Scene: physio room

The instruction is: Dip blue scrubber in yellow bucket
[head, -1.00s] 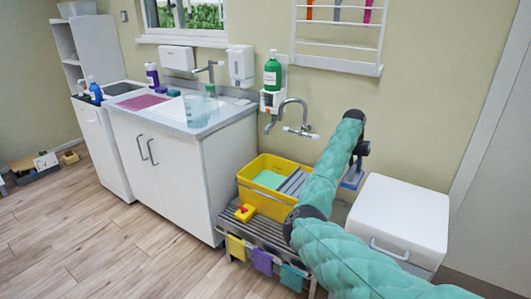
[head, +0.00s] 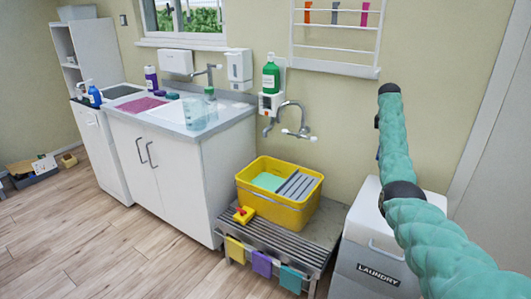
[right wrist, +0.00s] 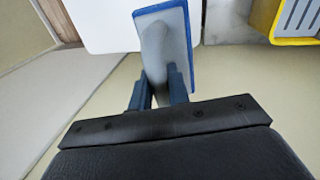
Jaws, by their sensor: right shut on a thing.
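The yellow bucket (head: 275,214) stands on a slatted bench below the wall tap. It holds light green liquid and a grey ribbed panel at its right side. Its corner also shows at the top right of the right wrist view (right wrist: 262,20). My right gripper (right wrist: 158,90) is shut on the grey handle of the blue scrubber (right wrist: 178,22), a flat rectangular pad with a blue edge. The scrubber is apart from the bucket, to its side. In the head view my right arm hides the gripper and scrubber. My left gripper is not in view.
A white laundry bin (head: 372,262) stands right of the slatted bench (head: 270,238). A yellow-and-red item (head: 243,215) sits at the bucket's front left. The tap (head: 292,120) and green soap bottle (head: 271,74) are above. A sink cabinet (head: 185,175) stands left.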

